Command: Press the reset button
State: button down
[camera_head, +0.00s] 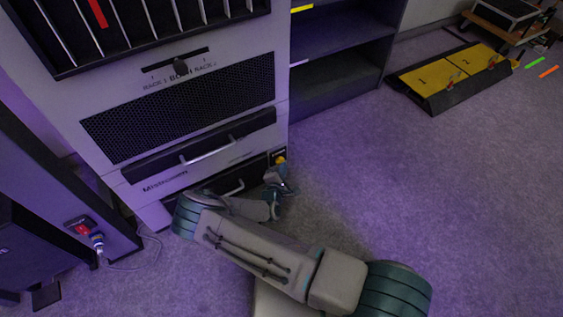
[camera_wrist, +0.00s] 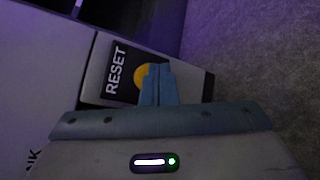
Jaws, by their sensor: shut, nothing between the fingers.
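The reset button is a round yellow button (camera_wrist: 140,76) on a black plate lettered RESET (camera_wrist: 117,75) in the wrist view. In the head view the yellow button (camera_head: 280,160) shows at the lower right corner of the grey cabinet's front. My gripper (camera_wrist: 157,70) is shut and empty. Its blue-grey fingertips overlap the right part of the button in the wrist view and hide that part. In the head view my gripper (camera_head: 281,178) is just below the button. I cannot tell whether the fingertips touch it.
The grey rack cabinet (camera_head: 190,90) has drawer handles (camera_head: 207,150) beside my arm. A red-tipped connector with a cable (camera_head: 90,235) is on a post at the left. Black shelves (camera_head: 335,60) stand behind.

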jog(key=shift+w+a, duration=0.35)
jog(key=shift+w, duration=0.05)
dwell(0.6)
jog(key=shift+s+d, duration=0.1)
jog(key=shift+s+d+p, duration=0.5)
jog(key=shift+s+p, duration=0.2)
jog(key=shift+p, duration=0.15)
jog(key=shift+s+d+p, duration=0.7)
jog(key=shift+s+p, duration=0.25)
jog(key=shift+s, duration=0.1)
jog(key=shift+s+d+p, duration=0.7)
jog(key=shift+s+p, duration=0.2)
jog(key=shift+s, duration=0.15)
